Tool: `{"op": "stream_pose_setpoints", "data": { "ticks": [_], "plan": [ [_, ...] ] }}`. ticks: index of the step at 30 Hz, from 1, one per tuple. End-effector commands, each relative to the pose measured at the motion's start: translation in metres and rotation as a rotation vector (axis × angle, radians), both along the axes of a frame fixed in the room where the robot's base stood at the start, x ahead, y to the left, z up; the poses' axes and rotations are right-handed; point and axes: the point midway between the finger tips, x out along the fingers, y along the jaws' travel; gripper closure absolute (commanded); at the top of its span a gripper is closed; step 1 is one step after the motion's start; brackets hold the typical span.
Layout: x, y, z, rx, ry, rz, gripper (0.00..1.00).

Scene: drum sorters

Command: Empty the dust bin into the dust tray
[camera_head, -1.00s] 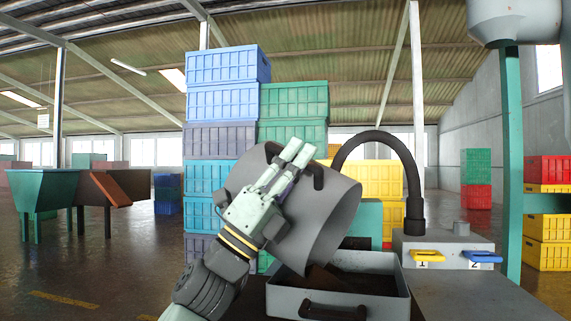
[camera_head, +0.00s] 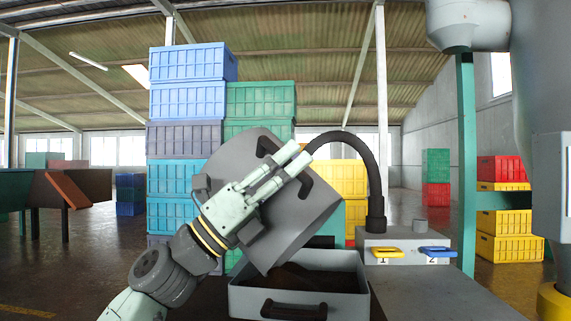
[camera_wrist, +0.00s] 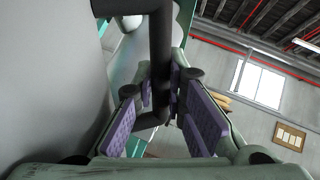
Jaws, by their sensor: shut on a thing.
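The dust bin (camera_head: 300,215) is a grey drum, tilted so that its wide end points down to the right over the dust tray. My gripper (camera_head: 297,155) is shut on the bin's dark handle. In the wrist view, the purple finger pads of my gripper (camera_wrist: 158,115) stand on both sides of the black handle bar (camera_wrist: 160,60), and the bin's grey wall (camera_wrist: 50,80) fills the left. The dust tray (camera_head: 347,302) is a grey open box with a dark front handle, just below the bin's lower rim. Dark brown material lies in the tray. The bin's inside is hidden.
A black curved hose (camera_head: 377,180) rises behind the tray from a grey unit with a yellow handle (camera_head: 387,252) and a blue handle (camera_head: 437,252). Stacked crates (camera_head: 187,135) stand behind. A green post (camera_head: 466,150) stands right. The grey surface (camera_head: 440,295) right of the tray is clear.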

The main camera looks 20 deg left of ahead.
Motion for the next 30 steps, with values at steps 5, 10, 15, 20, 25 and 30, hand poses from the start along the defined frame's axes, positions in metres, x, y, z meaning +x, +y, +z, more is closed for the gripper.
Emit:
{"op": "stream_pose_setpoints", "data": {
  "ticks": [5, 10, 15, 20, 25, 30],
  "plan": [
    [-0.001, 0.0, 0.001, 0.001, -0.003, 0.001, 1.0],
    [-0.001, 0.0, 0.014, 0.001, -0.003, 0.001, 1.0],
    [0.0, 0.0, 0.009, 0.0, -0.002, 0.0, 1.0],
    [-0.001, 0.0, 0.008, 0.001, -0.004, 0.001, 1.0],
    [-0.001, 0.0, 0.013, 0.0, -0.002, 0.001, 1.0],
    [-0.001, 0.0, -0.002, -0.001, -0.003, 0.001, 1.0]
  ]
}}
